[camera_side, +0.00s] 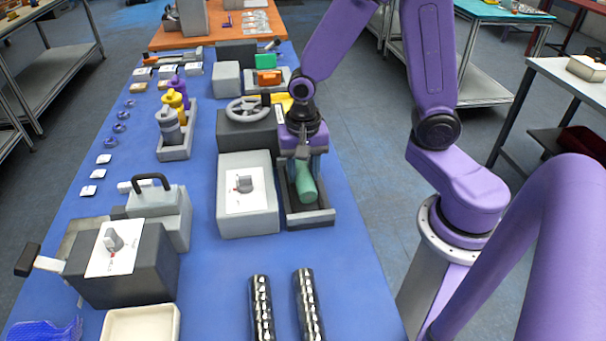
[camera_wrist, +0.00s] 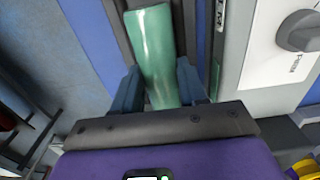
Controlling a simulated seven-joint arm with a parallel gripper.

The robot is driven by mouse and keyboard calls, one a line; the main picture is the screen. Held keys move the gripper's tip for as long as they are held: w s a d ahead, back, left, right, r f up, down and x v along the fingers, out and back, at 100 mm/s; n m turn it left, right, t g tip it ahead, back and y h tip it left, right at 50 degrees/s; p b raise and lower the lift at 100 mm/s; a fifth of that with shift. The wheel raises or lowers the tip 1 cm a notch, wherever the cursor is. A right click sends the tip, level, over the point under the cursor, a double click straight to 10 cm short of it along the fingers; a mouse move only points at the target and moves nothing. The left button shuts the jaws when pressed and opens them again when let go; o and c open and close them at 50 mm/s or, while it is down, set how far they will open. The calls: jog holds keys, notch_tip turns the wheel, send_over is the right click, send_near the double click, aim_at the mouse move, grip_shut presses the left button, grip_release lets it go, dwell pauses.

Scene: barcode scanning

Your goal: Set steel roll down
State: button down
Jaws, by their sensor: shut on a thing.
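A green cylindrical roll (camera_side: 306,184) is between the fingers of my gripper (camera_side: 302,158) in the side view. My gripper is shut on it. The roll is tilted and hangs over a dark grey open tray (camera_side: 310,219). I cannot tell whether its lower end touches the tray floor. In the wrist view the roll (camera_wrist: 155,50) runs away from between the two blue fingers (camera_wrist: 160,85), over the tray (camera_wrist: 186,25). The fingers cover its near end.
A grey box with a dial (camera_side: 247,205) stands close left of the tray. A handwheel unit (camera_side: 247,125) is behind it. Two dark, shiny cylinders (camera_side: 261,308) (camera_side: 308,304) lie in front. The blue table (camera_side: 340,250) is clear right of the tray.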

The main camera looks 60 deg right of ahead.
jog(key=s+d+r, duration=0.2)
jog(key=s+r, duration=0.9)
jog(key=s, duration=0.3)
notch_tip(320, 180, up, 10)
send_over(307, 175)
jog(key=w+d, duration=0.2)
jog(key=w, duration=0.7)
jog(key=w+d+f, duration=0.2)
jog(key=w+d, duration=0.7)
jog(key=d, duration=0.3)
jog(key=w+d+f, duration=0.3)
jog(key=w+d, duration=0.6)
jog(key=d, duration=0.3)
jog(key=f, duration=1.4)
jog(key=shift+s+a+f, duration=0.1)
jog(key=shift+a+f, duration=0.15)
jog(key=shift+f, duration=2.3)
jog(key=shift+f, duration=0.2)
